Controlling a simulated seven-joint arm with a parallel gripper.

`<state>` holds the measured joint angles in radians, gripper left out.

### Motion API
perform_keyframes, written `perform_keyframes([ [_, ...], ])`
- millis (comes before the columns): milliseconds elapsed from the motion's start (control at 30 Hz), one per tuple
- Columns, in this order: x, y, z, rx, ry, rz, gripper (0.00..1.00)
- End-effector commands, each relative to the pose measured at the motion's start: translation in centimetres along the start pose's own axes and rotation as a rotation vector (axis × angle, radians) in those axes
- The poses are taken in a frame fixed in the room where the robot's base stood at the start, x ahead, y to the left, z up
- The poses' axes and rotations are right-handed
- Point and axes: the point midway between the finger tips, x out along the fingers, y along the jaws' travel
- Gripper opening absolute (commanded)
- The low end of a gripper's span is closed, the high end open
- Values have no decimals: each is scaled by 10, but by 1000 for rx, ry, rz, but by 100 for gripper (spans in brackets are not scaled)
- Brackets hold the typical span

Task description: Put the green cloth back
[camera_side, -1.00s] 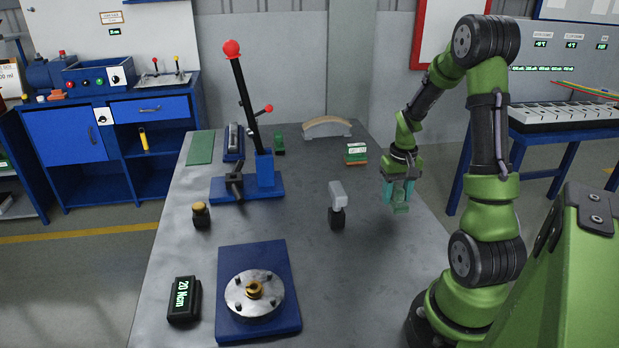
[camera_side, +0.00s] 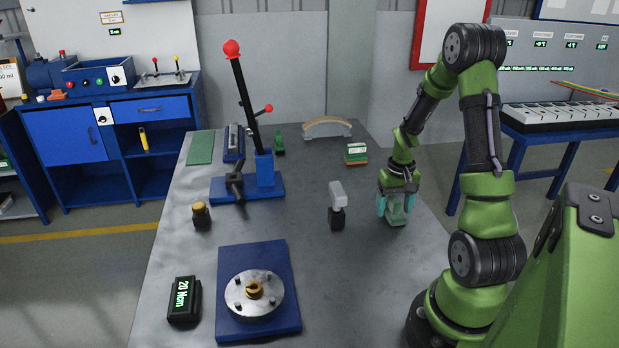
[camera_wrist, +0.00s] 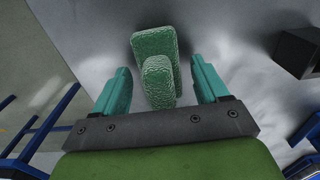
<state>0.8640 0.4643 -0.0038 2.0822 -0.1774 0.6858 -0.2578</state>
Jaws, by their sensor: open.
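The green cloth (camera_side: 395,216) lies on the right part of the grey table, directly under my gripper (camera_side: 395,208). In the wrist view the cloth (camera_wrist: 155,45) is a textured green piece with a smaller raised part towards me. My gripper (camera_wrist: 160,90) is open, with one teal finger on each side of the raised part. A gap shows between each finger and the cloth. In the side view the fingers partly hide the cloth.
A grey-headed tool on a black stand (camera_side: 338,207) is left of my gripper. A small green-and-white box stack (camera_side: 356,153) is behind. A flat green mat (camera_side: 201,148) lies at the back left. A blue plate with a metal disc (camera_side: 290,270) is in front.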

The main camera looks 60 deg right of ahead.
Motion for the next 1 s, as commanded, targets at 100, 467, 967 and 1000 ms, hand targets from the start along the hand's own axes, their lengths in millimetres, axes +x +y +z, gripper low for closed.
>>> perform_keyframes([
  [100, -1, 0, 0, 0, 1, 0, 74],
  [467, -57, 0, -1, 0, 7, 2, 74],
  [967, -130, -11, 2, -16, 21, -6, 74],
  [1000, -136, -22, 5, -31, 39, -12, 74],
])
